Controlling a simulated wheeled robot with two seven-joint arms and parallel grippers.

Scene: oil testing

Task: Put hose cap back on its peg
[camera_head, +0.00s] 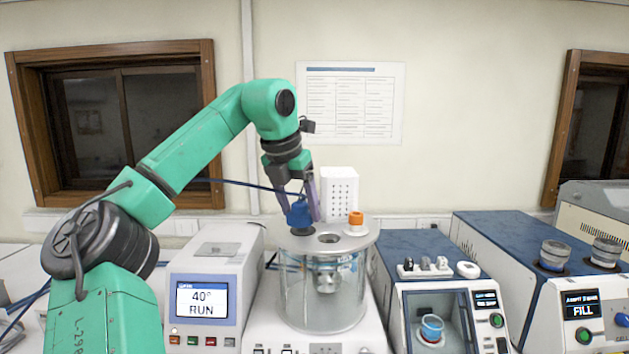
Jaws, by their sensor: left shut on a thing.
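The blue hose cap (298,213) is between the fingers of my left gripper (300,203), which is shut on it and points down. A dark blue hose (240,184) runs from the cap to the left. The cap is at the left part of the round metal lid (280,237) of a glass bath (300,300). A dark round fitting or opening (303,231) shows right under the cap; I cannot tell whether they touch. I cannot make out the peg for certain. My right gripper is out of view.
The lid also has an open hole (328,238) and an orange cap (355,219). A white perforated box (340,188) stands behind. A unit reading "40° RUN" (202,300) is at left. A blue-topped unit (425,245) and a "FILL" machine (510,230) stand at right.

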